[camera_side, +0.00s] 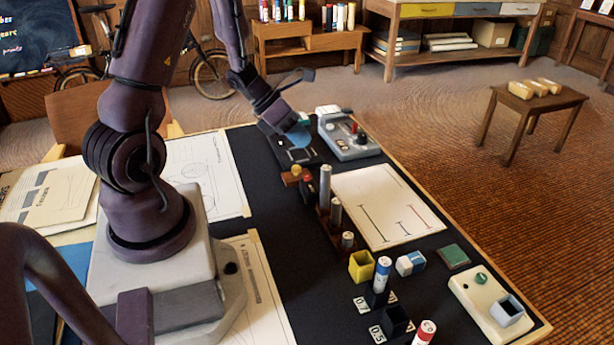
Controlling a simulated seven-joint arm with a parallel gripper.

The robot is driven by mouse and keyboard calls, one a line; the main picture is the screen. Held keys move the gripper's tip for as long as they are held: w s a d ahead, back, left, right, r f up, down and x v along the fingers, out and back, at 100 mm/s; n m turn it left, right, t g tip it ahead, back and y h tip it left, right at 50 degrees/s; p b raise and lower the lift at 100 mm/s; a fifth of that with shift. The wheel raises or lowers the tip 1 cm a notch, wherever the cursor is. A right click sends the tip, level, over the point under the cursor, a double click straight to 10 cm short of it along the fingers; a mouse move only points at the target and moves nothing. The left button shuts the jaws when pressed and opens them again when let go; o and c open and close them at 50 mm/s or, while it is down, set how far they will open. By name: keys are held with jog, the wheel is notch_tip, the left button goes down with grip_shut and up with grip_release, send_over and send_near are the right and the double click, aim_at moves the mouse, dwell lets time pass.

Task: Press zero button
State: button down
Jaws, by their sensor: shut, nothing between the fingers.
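My gripper (301,145) is at the far end of the dark board, pointing down over a black plate with pale markings (284,155). Its blue end looks closed and empty; I cannot tell whether it touches the plate. Just right of it is a grey device (352,147) with a red knob and dark controls on top. No zero label is readable, so I cannot tell which control is the zero button.
Nearer are a yellow open box (361,266), a blue-and-white block (410,263), a green square (453,256) and a blue-topped marker (382,272) in a black holder.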

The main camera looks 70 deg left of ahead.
aim_at(307, 178)
jog(key=n, duration=0.2)
jog(key=w+a+n+t, duration=0.1)
jog(key=n, duration=0.1)
jog(key=w+a+r+n+y, duration=0.1)
jog(key=shift+a+n, duration=0.15)
jog(key=shift+n, duration=0.25)
jog(key=shift+f, duration=0.15)
jog(key=shift+f, duration=4.3)
jog(key=shift+f, duration=0.4)
jog(key=shift+d+f, duration=0.2)
jog(key=shift+f, duration=0.2)
jog(key=shift+r, duration=0.85)
